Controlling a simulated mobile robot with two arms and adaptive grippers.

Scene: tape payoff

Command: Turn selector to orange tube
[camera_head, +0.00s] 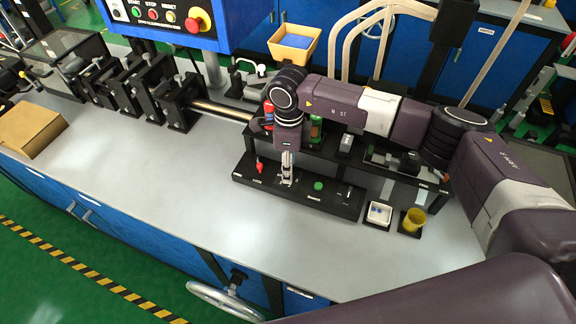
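A low black control panel (300,197) lies on the grey bench. It carries a red knob (259,167) at its left, a green button (318,186) right of the middle and a small dark lever (345,195) at its right. Its labels are too small to read, so I cannot tell which control is the selector. My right gripper (287,175) points down at the panel between the red knob and the green button. Its fingers look close together; what is between or under them is hidden. No orange tube shows clearly; a red item (268,112) stands behind. My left gripper is out of view.
A black rack (375,163) stands behind the panel, with a green tube (316,128). A white tray (379,214) and yellow cup (414,219) sit right of the panel. A cardboard box (30,128) lies far left. The bench's front left is clear.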

